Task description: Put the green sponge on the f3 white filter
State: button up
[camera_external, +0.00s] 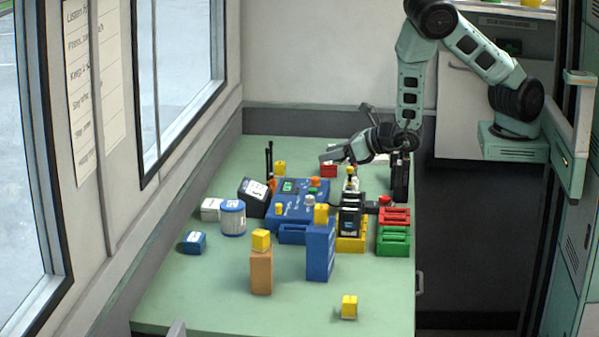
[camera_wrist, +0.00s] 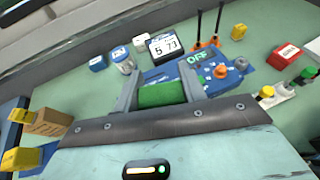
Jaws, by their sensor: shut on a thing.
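My gripper (camera_wrist: 160,88) is shut on the green sponge (camera_wrist: 162,94), which sits between the two fingers in the wrist view. In the external view my gripper (camera_external: 335,155) is above the back of the green table, and the sponge cannot be made out there. A white and blue cylinder (camera_external: 232,218), which looks like a filter, stands at the table's left side. It also shows in the wrist view (camera_wrist: 121,60), beyond the sponge and to its left. A small white box (camera_external: 210,209) is beside it. I cannot read an f3 label on either.
A dark display showing numbers (camera_external: 254,196) and a blue control box (camera_external: 298,204) stand right of the cylinder. Tall black antennas (camera_external: 269,160) rise behind. Orange (camera_external: 261,272) and blue (camera_external: 320,252) blocks carry yellow cubes. The table's front left is clear.

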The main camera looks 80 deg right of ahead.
jog(key=s+d+r+m+g+h, duration=0.1)
jog(key=s+d+m+g+h, duration=0.2)
jog(key=d+m+g+h, duration=1.05)
jog(key=s+a+f+m+g+y, duration=0.1)
jog(key=a+f+m+g+y, duration=0.1)
jog(key=m+g+y, duration=0.6)
jog(key=s+a+f+m+g+y, duration=0.1)
jog(key=f+m+g+y, duration=0.1)
jog(key=m+g+y, duration=0.55)
jog(key=w+a+f+m+t+y+b, duration=0.1)
jog(key=w+a+m+t+y, duration=0.4)
jog(key=a+m+y, duration=0.35)
jog(key=w+a+f+m+t+y+b, duration=0.1)
jog(key=w+a+f+m+t+y, duration=0.1)
jog(key=w+a+m+t+y, duration=0.6)
notch_tip(320, 180, up, 6)
jog(key=m+t+h+b, duration=0.3)
jog(key=m+t+h, duration=0.3)
jog(key=m+t, duration=0.75)
send_over(227, 206)
jog(key=m+g, duration=0.1)
jog(key=shift+y, duration=0.25)
notch_tip(227, 206, down, 9)
jog(key=shift+p, duration=0.9)
jog(key=shift+d+f, duration=0.1)
jog(key=shift+f, duration=0.05)
